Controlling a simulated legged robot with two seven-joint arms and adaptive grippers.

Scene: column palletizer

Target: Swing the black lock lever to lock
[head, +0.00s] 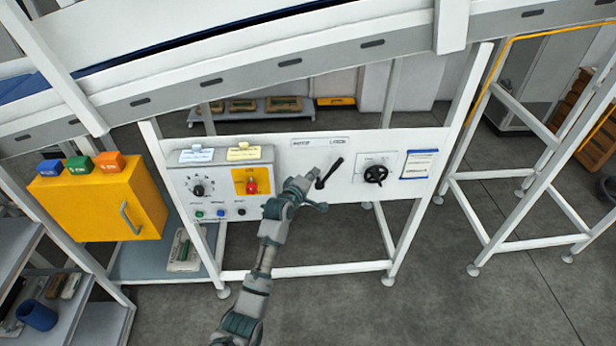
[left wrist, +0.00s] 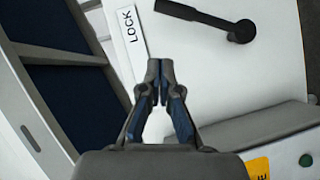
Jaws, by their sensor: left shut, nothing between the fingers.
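The black lock lever (head: 330,172) is on the white panel, its round hub low and its handle slanting up to the right. In the left wrist view the lever (left wrist: 198,16) runs from its hub at the right to a handle end near the upper middle, beside the LOCK label (left wrist: 130,24), with white panel between them. My left gripper (head: 313,174) is just left of the lever in the head view. In the left wrist view its fingertips (left wrist: 160,70) meet with nothing between them, apart from the lever in the picture. My right gripper is not in view.
A black handwheel (head: 375,174) sits right of the lever. A control box (head: 215,191) with a red knob (head: 251,186) is to the left. A yellow cabinet (head: 90,208) stands farther left. The conveyor (head: 250,65) crosses above the panel.

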